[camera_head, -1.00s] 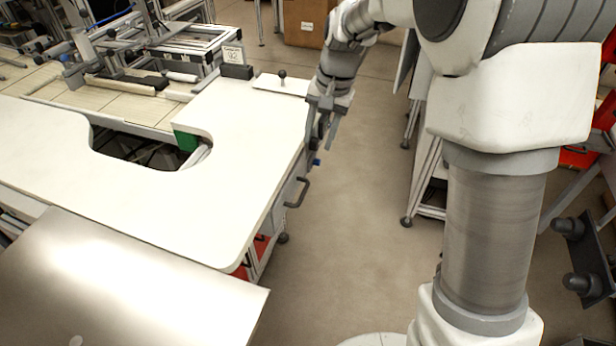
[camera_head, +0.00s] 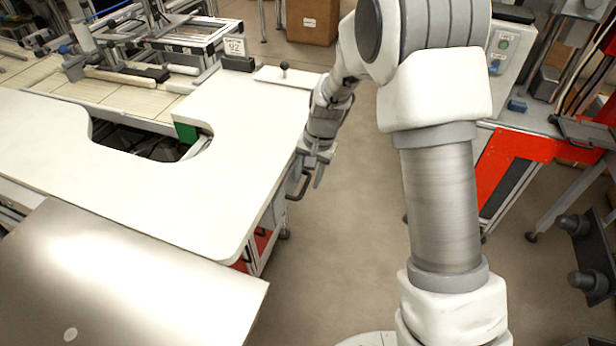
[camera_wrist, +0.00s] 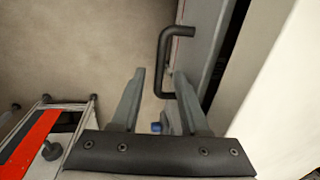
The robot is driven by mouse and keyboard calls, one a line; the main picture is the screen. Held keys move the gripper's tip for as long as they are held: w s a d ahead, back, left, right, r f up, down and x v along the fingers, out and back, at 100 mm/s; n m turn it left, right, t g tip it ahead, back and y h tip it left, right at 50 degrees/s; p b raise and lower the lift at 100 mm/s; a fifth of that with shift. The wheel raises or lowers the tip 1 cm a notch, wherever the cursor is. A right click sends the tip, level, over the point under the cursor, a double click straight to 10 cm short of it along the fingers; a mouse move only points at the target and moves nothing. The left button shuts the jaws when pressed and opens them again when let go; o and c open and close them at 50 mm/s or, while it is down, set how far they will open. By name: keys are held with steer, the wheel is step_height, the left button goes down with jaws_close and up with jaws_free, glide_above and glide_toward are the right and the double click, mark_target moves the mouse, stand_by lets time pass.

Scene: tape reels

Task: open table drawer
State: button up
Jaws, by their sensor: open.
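The white table (camera_head: 225,115) has a dark, C-shaped drawer handle (camera_head: 300,187) standing out from its right side. In the wrist view the handle (camera_wrist: 163,65) is fixed to a grey drawer front (camera_wrist: 203,35), below the pale tabletop edge (camera_wrist: 270,70). My gripper (camera_head: 309,176) is at the table's right side, close to the handle. Its jaws (camera_wrist: 159,72) are open, with the handle's long bar appearing between and beyond the fingertips. The handle's near end is close to the right finger; I cannot tell whether they touch.
Open floor (camera_head: 350,215) lies right of the table. A red-panelled workstation (camera_head: 510,165) stands farther right. A shiny metal sheet (camera_head: 120,280) is in the foreground left. A small plate with a knob (camera_head: 288,76) lies on the table's far corner.

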steer(key=shift+c, duration=0.3)
jaws_close()
stand_by(1.2)
